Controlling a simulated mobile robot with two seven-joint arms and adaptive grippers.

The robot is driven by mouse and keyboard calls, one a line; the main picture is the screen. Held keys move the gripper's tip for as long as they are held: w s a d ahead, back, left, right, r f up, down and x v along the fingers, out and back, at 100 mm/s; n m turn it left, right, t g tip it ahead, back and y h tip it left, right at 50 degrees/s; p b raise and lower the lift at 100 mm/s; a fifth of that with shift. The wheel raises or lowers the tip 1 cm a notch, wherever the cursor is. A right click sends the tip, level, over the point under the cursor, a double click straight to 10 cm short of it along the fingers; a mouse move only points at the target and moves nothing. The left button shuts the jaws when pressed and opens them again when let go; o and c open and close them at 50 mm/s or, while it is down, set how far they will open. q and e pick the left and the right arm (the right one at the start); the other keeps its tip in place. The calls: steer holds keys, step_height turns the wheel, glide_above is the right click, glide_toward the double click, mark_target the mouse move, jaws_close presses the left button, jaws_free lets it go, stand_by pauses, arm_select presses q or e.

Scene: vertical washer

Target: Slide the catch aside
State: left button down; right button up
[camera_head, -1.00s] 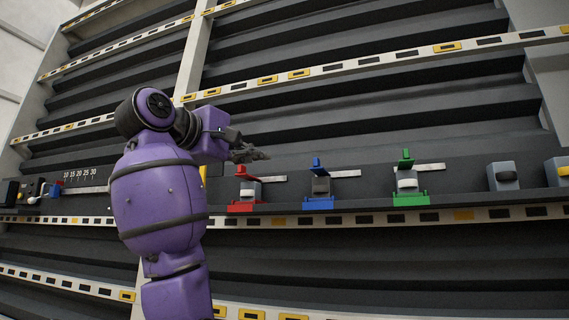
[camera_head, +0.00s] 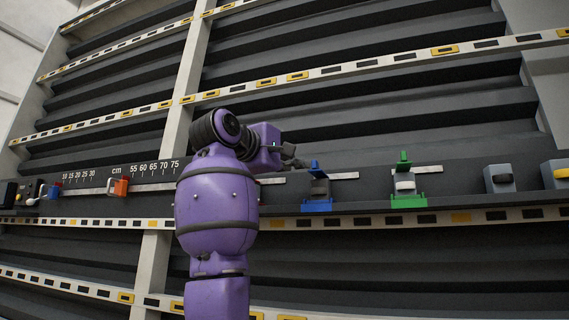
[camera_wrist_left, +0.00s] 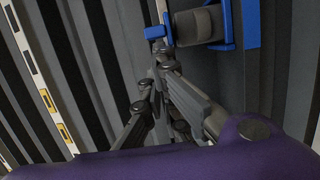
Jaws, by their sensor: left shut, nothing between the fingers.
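The blue catch (camera_head: 317,203) stands on the dark ledge of the rack, with a blue upright flap, a grey block and a pale strip out to its right. The green catch (camera_head: 409,201) of the same shape stands further right. My left gripper (camera_head: 292,154) is shut and empty, just left of the blue catch's upper part. In the left wrist view, the shut fingers (camera_wrist_left: 153,82) point toward the blue part (camera_wrist_left: 156,32); whether they touch it I cannot tell. The red catch is hidden behind my left arm. My right gripper is not in view.
An orange slider (camera_head: 121,187) and a small blue slider (camera_head: 54,192) sit along the centimetre scale at left. Grey blocks (camera_head: 500,177) stand at the right end of the ledge. Pale perforated rails cross the rack. The space in front of the green catch is clear.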

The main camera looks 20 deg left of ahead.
mark_target(319, 170)
arm_select(q)
steer(key=shift+a, duration=0.1)
steer(key=d, duration=0.7)
steer(key=shift+s, duration=0.15)
steer(key=shift+a, duration=0.15)
